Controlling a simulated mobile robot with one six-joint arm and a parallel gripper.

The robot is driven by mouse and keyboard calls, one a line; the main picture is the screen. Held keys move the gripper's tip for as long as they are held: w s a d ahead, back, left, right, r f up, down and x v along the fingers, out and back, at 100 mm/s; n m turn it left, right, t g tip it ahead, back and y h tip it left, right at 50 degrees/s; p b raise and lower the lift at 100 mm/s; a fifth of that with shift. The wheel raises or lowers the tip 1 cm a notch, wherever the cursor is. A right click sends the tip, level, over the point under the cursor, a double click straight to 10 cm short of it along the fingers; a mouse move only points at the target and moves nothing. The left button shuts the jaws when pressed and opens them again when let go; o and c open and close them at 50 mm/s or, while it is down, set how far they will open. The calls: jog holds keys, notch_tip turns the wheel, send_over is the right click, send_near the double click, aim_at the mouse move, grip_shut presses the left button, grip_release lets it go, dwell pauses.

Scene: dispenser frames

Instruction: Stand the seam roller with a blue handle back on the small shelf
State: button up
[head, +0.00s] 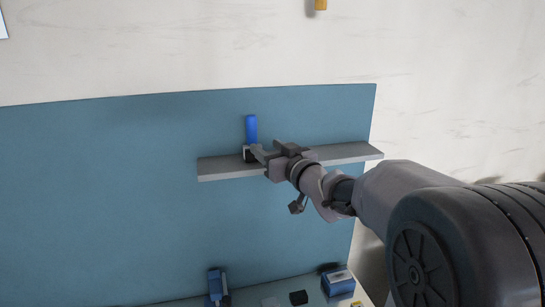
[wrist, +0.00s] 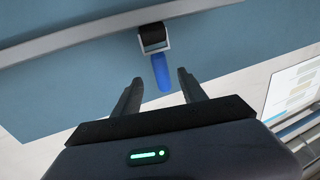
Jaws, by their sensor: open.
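The seam roller with a blue handle (head: 251,129) is upright at the left part of the small grey shelf (head: 345,152), handle up, with its roller end at the shelf. My gripper (head: 260,153) is beside its lower end in the head view and partly covers it. In the wrist view the seam roller (wrist: 160,68) shows its dark roller in a pale frame, close to the shelf (wrist: 75,39). The open jaws of my gripper (wrist: 163,82) are on either side of the blue handle's end, with gaps visible. Whether the roller's base fully rests on the shelf cannot be told.
A blue panel (head: 110,190) is behind the shelf. Below are another blue item (head: 215,284), a small black block (head: 299,297) and a blue box (head: 338,282). The shelf to the right of my gripper looks bare. A pale screen-like panel (wrist: 293,92) shows at the right.

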jog(key=s+d+f+m+g+h, duration=0.2)
jog(key=s+d+m+h, duration=0.3)
jog(key=s, duration=0.5)
jog(key=s+d+f+m+g+h, duration=0.2)
jog(key=s+d+f+m+h, duration=0.1)
jog(key=s+d, duration=0.5)
jog(key=s+a+f+g, duration=0.2)
jog(key=s+f, duration=0.1)
jog(key=s, duration=0.4)
jog(key=s+a+f+m+g+y, duration=0.1)
jog(key=s+f, duration=0.3)
jog(key=s, duration=0.4)
jog(key=s+a+f+g+y, duration=0.1)
jog(key=s+a+f+g, duration=0.2)
jog(key=s, duration=0.5)
jog(key=shift+s+f+m, duration=0.15)
jog(key=shift+f+m, duration=0.15)
jog(key=shift+f, duration=0.1)
jog(key=shift+f, duration=0.1)
